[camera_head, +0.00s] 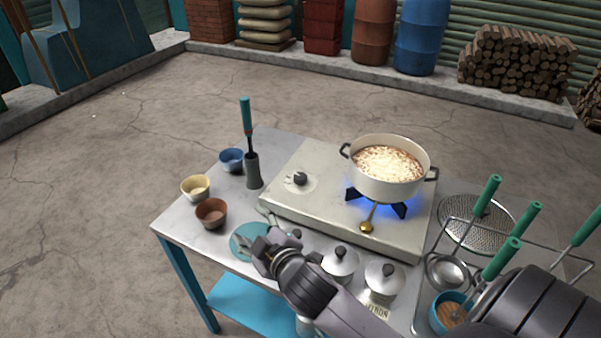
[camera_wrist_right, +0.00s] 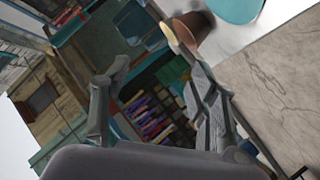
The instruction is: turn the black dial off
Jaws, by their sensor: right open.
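The black dial (camera_head: 300,178) sits on a pale round plate at the left of the stove top (camera_head: 320,212). A white pot (camera_head: 385,185) of bubbling pale liquid stands on the burner at the right, with blue flame (camera_head: 352,193) under it. My right gripper (camera_head: 262,244) is over the teal disc in front of the stove, to the lower left of the dial and apart from it. Its fingers are spread and empty in the right wrist view (camera_wrist_right: 155,75). The dial does not show in the wrist view. My left gripper is not in view.
A teal disc (camera_head: 240,232), brown bowl (camera_head: 211,213), yellow bowl (camera_head: 195,187), blue bowl (camera_head: 231,159) and a green-handled tool in a grey holder (camera_head: 254,172) stand left of the stove. Lidded pots (camera_head: 340,262) stand in front; a rack with green-handled utensils (camera_head: 485,195) is right.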

